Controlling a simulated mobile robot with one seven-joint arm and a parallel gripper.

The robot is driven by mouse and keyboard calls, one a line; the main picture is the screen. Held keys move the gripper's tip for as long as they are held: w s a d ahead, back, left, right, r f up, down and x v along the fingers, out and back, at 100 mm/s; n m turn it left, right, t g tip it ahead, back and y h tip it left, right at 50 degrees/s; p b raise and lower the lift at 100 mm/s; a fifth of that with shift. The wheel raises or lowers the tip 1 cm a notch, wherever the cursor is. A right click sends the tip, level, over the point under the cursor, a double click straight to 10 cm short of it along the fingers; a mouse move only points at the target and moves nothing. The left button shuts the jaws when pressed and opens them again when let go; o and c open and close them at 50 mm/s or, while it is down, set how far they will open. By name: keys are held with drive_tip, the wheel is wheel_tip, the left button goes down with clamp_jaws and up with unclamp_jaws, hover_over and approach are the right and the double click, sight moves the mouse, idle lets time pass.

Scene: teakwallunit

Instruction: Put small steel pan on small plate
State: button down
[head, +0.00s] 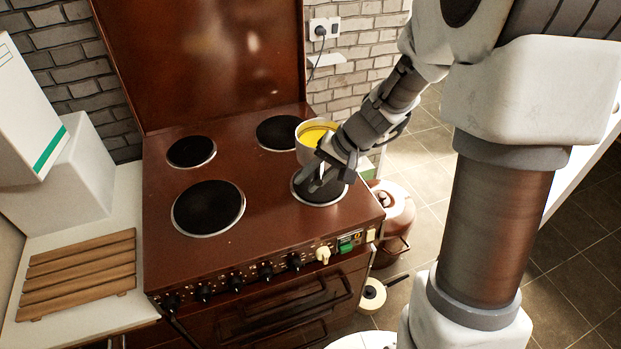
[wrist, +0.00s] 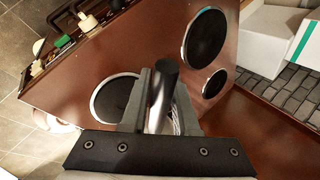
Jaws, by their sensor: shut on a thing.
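My gripper (head: 318,178) is over the front right burner of the stove. In the wrist view, my gripper (wrist: 162,100) is shut on a shiny steel handle, which I take to be that of the small steel pan (wrist: 160,103). A ridged metal part shows just right of the handle; the fingers and mount hide the rest. In the head view, a pale round pot with a yellow inside (head: 316,137) is right behind my gripper. I cannot tell whether it is joined to the held handle. I cannot make out the small plate in either view.
The brown stove (head: 245,220) has several dark burners and a raised lid (head: 210,60). A wooden slatted board (head: 80,275) and white boxes (head: 75,175) are at left. A brown pot (head: 395,210) and a cream pan (head: 372,295) are right of the stove. The stove's middle is clear.

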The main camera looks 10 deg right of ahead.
wheel_tip(320, 180, down, 8)
drive_tip(key=b, duration=0.9)
drive_tip(key=shift+f+b, duration=0.45)
drive_tip(key=shift+b, duration=0.15)
drive_tip(key=c, duration=0.6)
unclamp_jaws()
drive_tip(key=shift+s+f, duration=0.1)
drive_tip(key=p+v, duration=0.3)
drive_tip(key=v, duration=1.4)
drive_tip(key=s+a+r+n+t+h+p, duration=0.1)
drive_tip(key=s+a+r+n+h+p, duration=0.1)
drive_tip(key=s, duration=0.5)
drive_tip(key=s+a+r+n+t+h+p, duration=0.1)
drive_tip(key=s+r+n+t+h+p, duration=0.1)
drive_tip(key=s+r, duration=0.4)
drive_tip(key=shift+s+a+r+h+p, duration=0.35)
drive_tip(key=shift+s+h+p, duration=0.6)
drive_tip(key=shift+s, duration=0.25)
